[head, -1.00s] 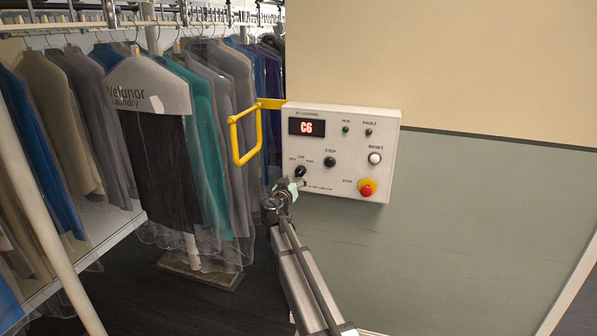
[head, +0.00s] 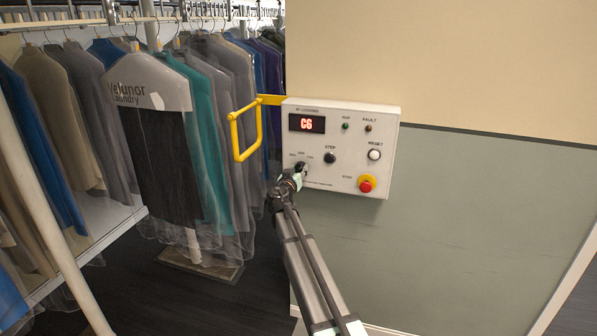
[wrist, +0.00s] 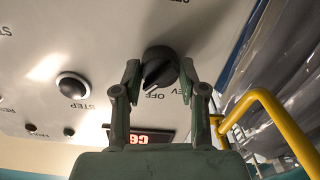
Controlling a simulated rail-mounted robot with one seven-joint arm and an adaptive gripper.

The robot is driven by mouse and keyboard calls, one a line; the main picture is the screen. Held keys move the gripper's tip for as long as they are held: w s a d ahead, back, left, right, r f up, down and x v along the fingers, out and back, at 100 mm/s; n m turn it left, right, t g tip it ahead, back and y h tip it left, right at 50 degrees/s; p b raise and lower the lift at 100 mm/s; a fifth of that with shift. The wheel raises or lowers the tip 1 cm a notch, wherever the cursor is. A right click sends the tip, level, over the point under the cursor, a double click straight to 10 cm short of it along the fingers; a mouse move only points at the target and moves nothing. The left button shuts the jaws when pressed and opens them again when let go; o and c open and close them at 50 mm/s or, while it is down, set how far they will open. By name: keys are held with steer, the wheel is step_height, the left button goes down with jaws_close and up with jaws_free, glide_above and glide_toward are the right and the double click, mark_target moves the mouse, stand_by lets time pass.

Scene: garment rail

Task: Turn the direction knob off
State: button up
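The direction knob (wrist: 158,66) is a black round knob on the white control panel (head: 340,170); the wrist view shows it upside down. The label OFF (wrist: 153,96) lies just beneath it in that view, with a partly hidden label ending in EV at its right. The knob's ridge appears to slant toward lower left, but its exact setting is hard to tell. My gripper (wrist: 160,70) is open, with one finger on each side of the knob and small gaps visible. In the head view my gripper (head: 293,178) partly covers the knob (head: 300,167).
The panel also carries a STEP button (head: 330,158), a white RESET button (head: 375,155), a red stop button (head: 366,184) and a display (head: 307,124) reading C6. A yellow handle (head: 246,130) projects left of the panel. Covered garments (head: 160,140) hang further left.

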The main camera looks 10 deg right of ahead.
steer(key=shift+f+n+b, duration=0.1)
steer(key=shift+n+b, duration=0.3)
steer(key=shift+b, duration=0.25)
steer(key=shift+f+n+b, duration=0.1)
steer(key=shift+n+b, duration=0.4)
steer(key=shift+b, duration=0.35)
steer(key=shift+n+b, duration=0.7)
steer(key=shift+b, duration=0.1)
steer(key=shift+r+n+b, duration=0.15)
steer(key=shift+n+b, duration=0.6)
steer(key=shift+n, duration=0.4)
steer(key=shift+r+n+b, duration=0.1)
steer(key=shift+n+b, duration=0.65)
steer(key=shift+n, duration=0.4)
steer(key=o, duration=1.2)
steer(key=shift+c, duration=0.2)
steer(key=shift+s, duration=0.1)
